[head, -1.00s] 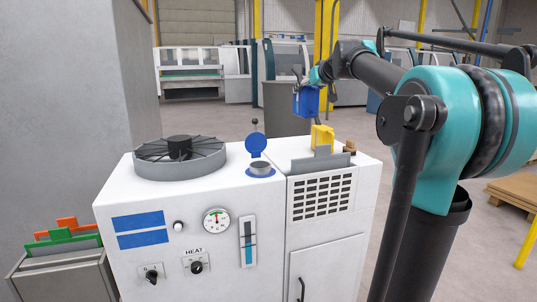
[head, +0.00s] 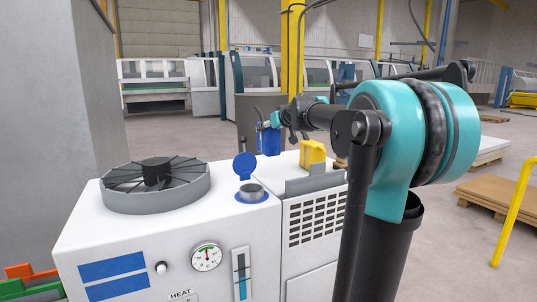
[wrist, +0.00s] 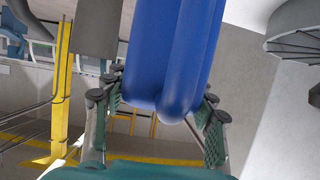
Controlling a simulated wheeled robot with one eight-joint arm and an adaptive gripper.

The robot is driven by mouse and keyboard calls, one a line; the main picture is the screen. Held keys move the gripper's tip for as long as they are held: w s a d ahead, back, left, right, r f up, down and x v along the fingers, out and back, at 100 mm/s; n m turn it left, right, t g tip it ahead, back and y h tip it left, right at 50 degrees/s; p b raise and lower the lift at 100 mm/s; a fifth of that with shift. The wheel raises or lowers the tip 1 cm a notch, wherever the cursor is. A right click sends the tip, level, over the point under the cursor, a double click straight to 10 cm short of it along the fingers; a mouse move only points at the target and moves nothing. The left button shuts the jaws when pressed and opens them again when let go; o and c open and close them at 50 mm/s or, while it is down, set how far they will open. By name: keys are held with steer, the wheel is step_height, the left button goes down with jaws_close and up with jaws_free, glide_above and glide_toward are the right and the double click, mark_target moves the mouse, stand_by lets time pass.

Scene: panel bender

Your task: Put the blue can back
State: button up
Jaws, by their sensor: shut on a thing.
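The blue can (head: 268,141) is held in the air above the back of the white machine's top. It fills the upper middle of the wrist view (wrist: 172,55). My gripper (wrist: 160,112) has a finger on each side of the can and is shut on it. In the head view my gripper (head: 272,121) is small, and its fingers are hard to make out. A yellow can (head: 312,153) stands on the machine top, to the right of and below the blue can.
The white machine (head: 170,239) carries a round fan (head: 155,186), a filler opening (head: 251,192) with its blue lid (head: 244,166) raised, and a grey upright plate (head: 315,182) in front of the yellow can. A wooden pallet (head: 513,200) lies on the floor at right.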

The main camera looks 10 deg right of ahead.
mark_target(280, 148)
step_height(280, 148, down, 10)
steer(key=shift+r, duration=0.1)
stand_by(0.4)
steer(key=o, duration=1.5)
steer(key=shift+o, duration=0.2)
steer(key=shift+s, duration=0.1)
steer(key=v, duration=1.2)
